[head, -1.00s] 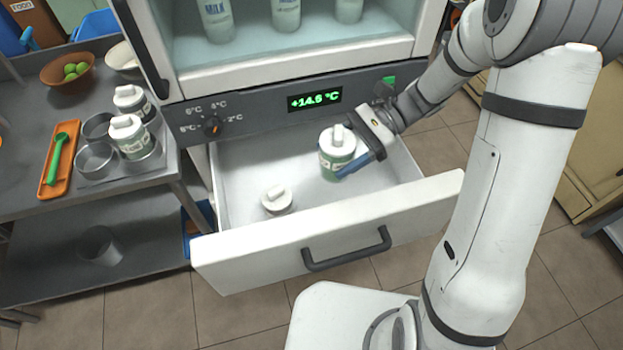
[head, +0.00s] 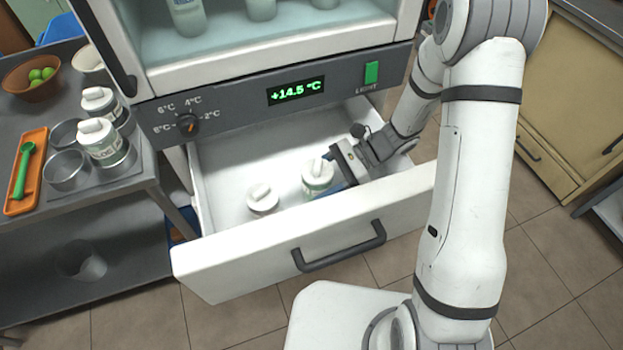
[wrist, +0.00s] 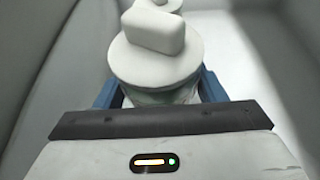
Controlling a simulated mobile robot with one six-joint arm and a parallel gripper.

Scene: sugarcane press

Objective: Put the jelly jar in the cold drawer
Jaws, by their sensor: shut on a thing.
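The cold drawer (head: 205,262) is pulled open below the glass-front fridge. My gripper (head: 335,180) reaches down inside it and is shut on a jelly jar (head: 318,174), a pale jar with a white knobbed lid and green band. The held jar stands upright, low in the drawer, near its front wall; I cannot tell whether it touches the floor. Another white-lidded jar (head: 263,199) stands in the drawer to its left. In the wrist view the held jar (wrist: 156,60) sits between the blue fingers, with the other lid partly hidden behind it.
The steel table (head: 60,192) at left bears two similar jars (head: 101,142) in a holder with empty rings, an orange tray (head: 38,150) with a green spoon, and a bowl of limes (head: 32,80). The fridge panel (head: 270,95) overhangs the drawer's back.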

